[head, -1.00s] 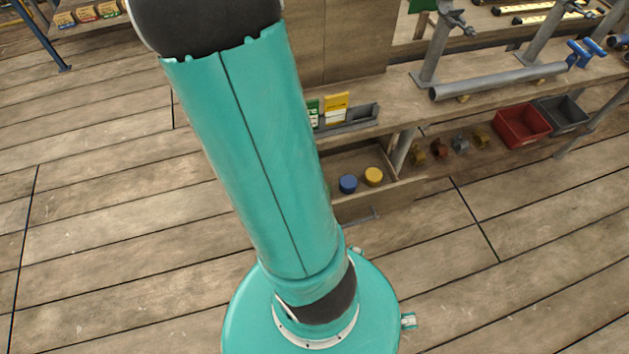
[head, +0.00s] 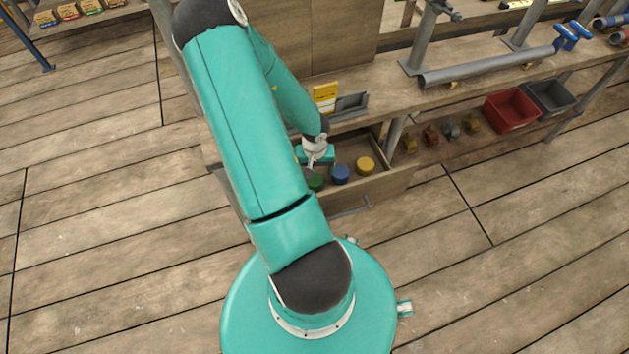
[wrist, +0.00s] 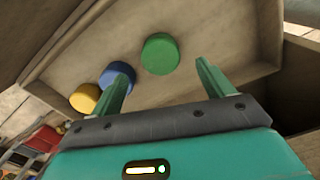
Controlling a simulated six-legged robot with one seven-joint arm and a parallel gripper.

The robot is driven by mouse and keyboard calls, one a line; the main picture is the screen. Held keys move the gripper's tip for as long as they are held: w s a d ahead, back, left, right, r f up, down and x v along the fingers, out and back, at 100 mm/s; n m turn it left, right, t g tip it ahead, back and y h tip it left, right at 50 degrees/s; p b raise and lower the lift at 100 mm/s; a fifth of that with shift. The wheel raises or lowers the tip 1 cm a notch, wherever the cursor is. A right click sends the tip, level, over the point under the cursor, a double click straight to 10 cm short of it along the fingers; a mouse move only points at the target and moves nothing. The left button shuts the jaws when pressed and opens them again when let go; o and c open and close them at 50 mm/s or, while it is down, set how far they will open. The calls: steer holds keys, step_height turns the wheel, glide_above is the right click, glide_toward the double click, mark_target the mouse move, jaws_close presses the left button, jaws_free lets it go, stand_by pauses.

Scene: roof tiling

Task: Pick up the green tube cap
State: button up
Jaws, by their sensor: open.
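The green tube cap (wrist: 159,54) lies in the open wooden drawer, at the left end of a row of caps in the head view (head: 315,182). In the wrist view it shows ahead of and between the fingers, apart from them. My gripper (wrist: 162,78) is open and empty, with its teal fingers spread. In the head view my gripper (head: 312,166) is over the drawer, just above the green cap and partly hiding it. The blue cap (wrist: 117,76) is beside the green one, partly behind the left finger. The yellow cap (wrist: 85,98) lies beyond it.
The drawer (head: 385,185) has raised wooden walls around the caps. The workbench (head: 440,85) above holds a grey tray (head: 352,105), a yellow box (head: 325,95) and a grey pipe (head: 490,67). Red (head: 512,110) and dark grey bins (head: 550,96) stand at the right.

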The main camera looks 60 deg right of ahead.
mark_target(314, 180)
steer(key=shift+a+f, duration=0.1)
steer(key=shift+f, duration=3.05)
steer(key=c, duration=1)
